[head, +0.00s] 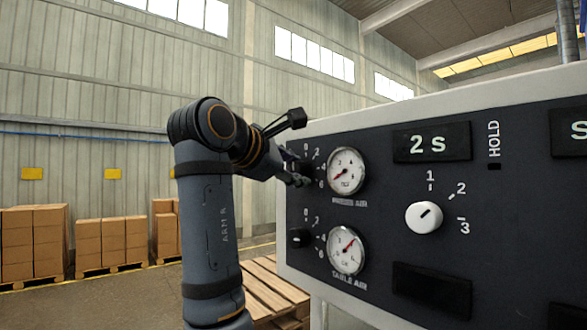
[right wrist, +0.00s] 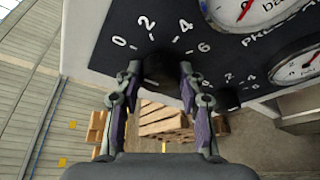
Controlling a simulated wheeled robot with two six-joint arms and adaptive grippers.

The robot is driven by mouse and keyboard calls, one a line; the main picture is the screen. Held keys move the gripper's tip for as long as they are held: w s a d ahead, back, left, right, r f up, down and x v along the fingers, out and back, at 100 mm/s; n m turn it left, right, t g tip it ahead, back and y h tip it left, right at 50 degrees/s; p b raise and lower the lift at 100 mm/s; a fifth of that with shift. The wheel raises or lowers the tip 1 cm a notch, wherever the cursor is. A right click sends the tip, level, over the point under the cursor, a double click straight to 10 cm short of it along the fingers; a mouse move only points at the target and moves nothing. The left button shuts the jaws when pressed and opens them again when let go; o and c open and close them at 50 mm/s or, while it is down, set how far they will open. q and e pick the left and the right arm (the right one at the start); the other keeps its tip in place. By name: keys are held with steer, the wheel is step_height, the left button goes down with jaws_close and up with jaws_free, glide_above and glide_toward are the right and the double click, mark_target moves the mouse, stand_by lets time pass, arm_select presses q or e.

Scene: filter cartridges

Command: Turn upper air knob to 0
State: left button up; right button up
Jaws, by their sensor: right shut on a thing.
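The upper air knob is a dark knob at the left edge of the dark control panel (head: 380,240), mostly hidden by my right gripper (head: 299,181) in the head view. In the right wrist view the knob (right wrist: 157,72) sits between the two fingers of my right gripper (right wrist: 160,76), which is shut on it. Scale marks 0, 2, 4 and 6 show around the knob. Its pointer is too dark to read. The upper gauge (head: 346,171) beside it has a red needle pointing down-left. My left gripper is not in view.
The lower air knob (head: 299,238) and lower gauge (head: 346,250) sit below. Pallets (head: 268,290) and stacked boxes (head: 112,240) stand on the floor behind.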

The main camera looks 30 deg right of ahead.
stand_by(0.3)
steer(key=o, duration=1.2)
steer(key=shift+d, duration=0.1)
steer(key=shift+r, duration=0.1)
